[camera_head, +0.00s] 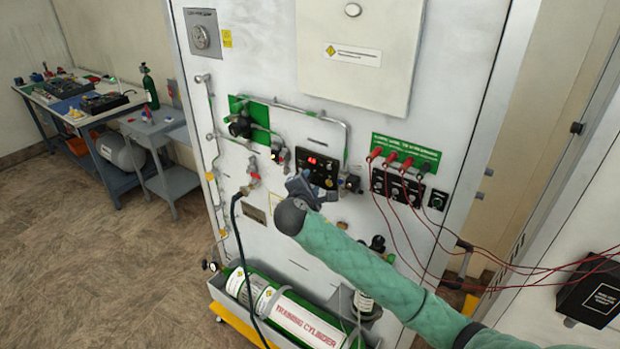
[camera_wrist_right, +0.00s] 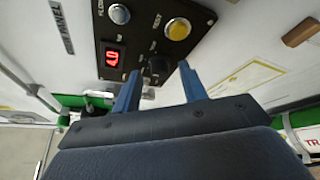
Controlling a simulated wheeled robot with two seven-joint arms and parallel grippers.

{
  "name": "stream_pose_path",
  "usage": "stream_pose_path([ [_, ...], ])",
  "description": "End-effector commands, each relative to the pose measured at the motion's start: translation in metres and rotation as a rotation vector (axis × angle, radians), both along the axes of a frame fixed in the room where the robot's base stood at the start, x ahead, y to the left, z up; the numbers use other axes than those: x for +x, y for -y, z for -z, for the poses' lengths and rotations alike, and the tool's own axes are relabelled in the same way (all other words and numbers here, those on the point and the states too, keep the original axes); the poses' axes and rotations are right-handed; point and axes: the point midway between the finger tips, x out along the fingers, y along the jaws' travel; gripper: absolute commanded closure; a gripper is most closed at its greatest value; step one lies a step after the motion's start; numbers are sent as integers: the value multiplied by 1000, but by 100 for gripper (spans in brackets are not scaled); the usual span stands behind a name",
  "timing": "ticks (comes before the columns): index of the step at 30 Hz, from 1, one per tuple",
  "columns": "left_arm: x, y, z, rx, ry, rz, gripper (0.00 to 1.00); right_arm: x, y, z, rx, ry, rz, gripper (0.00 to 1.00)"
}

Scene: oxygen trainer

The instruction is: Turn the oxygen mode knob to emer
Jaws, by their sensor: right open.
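The black regulator panel (camera_head: 328,158) is on the white wall of the trainer and has a lit red display (camera_head: 313,161). In the right wrist view the panel (camera_wrist_right: 140,40) shows the display (camera_wrist_right: 111,59), a yellow round button (camera_wrist_right: 178,29) and a grey-blue one (camera_wrist_right: 119,13). A small dark knob (camera_wrist_right: 158,66) sits low on the panel; its setting is too small to tell. My right gripper (camera_head: 300,185) is at the panel's lower edge. In the wrist view its blue fingers (camera_wrist_right: 158,80) are open, one to either side of the knob, with visible gaps.
Red leads (camera_head: 391,159) hang from a black socket box to the right, near my right arm. A green training cylinder (camera_head: 292,312) lies in a tray below. A black hose (camera_head: 238,235) hangs left of the gripper.

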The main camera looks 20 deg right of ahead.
Motion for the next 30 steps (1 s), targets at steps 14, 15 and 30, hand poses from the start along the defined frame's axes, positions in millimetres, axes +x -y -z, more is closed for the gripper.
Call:
stream_pose_path([
  [14,1,2,-4,-1,1,0,57,6,3,2,1,0,-1,73],
  [15,1,2,-4,-1,1,0,57,6,4,2,1,0,-1,81],
  [30,0,0,9,0,0,0,57,5,3,7,30,36,-1,100],
])
